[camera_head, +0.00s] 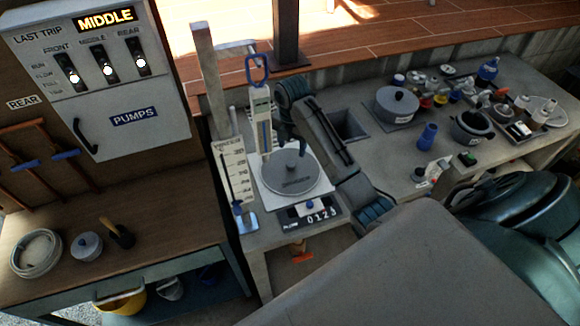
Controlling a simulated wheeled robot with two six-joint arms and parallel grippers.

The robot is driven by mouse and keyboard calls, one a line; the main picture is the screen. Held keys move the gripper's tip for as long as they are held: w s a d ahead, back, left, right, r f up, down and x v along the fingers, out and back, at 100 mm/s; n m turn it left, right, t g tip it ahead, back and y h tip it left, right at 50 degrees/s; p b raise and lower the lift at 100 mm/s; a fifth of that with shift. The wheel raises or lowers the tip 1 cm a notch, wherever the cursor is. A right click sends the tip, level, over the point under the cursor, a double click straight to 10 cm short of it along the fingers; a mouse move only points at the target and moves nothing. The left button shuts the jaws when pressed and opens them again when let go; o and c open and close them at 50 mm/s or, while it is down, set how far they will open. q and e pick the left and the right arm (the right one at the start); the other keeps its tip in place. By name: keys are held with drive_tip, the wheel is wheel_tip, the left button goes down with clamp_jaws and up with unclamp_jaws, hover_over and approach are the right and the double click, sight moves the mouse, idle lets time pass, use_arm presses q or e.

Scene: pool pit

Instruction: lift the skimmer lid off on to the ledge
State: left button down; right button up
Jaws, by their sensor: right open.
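Two round grey lids show in the head view, and I cannot tell for certain which is the skimmer lid. One flat grey lid with a knob (291,180) lies on a pale square plate behind a counter reading 0123. The other lid, with a dark knob (396,101), sits on a round grey body on the worktop to the right. My right gripper (328,148) is between them, open and empty, its ribbed blue-grey fingers wide apart. The grey ledge (385,165) has bare room near it. My left gripper is out of view.
A blue cup (427,136) and several small things crowd the right worktop. A pumps cabinet (125,125) hangs at the left. Large dark green rounded shapes fill the lower right.

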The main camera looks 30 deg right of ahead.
sight(290, 164)
drive_tip(key=f+b, duration=0.1)
drive_tip(key=b, duration=0.1)
drive_tip(key=w+f+n+b, duration=0.1)
drive_tip(key=shift+w+d+f+b, duration=0.1)
drive_tip(key=shift+d+b, duration=0.2)
drive_tip(key=shift+b, duration=0.05)
drive_tip(key=shift+f+p, duration=0.35)
drive_tip(key=shift+f, duration=0.6)
drive_tip(key=f+p, duration=0.3)
drive_tip(key=f, duration=0.1)
drive_tip(key=shift+a+f, duration=0.2)
drive_tip(key=shift+f, duration=0.5)
clamp_jaws()
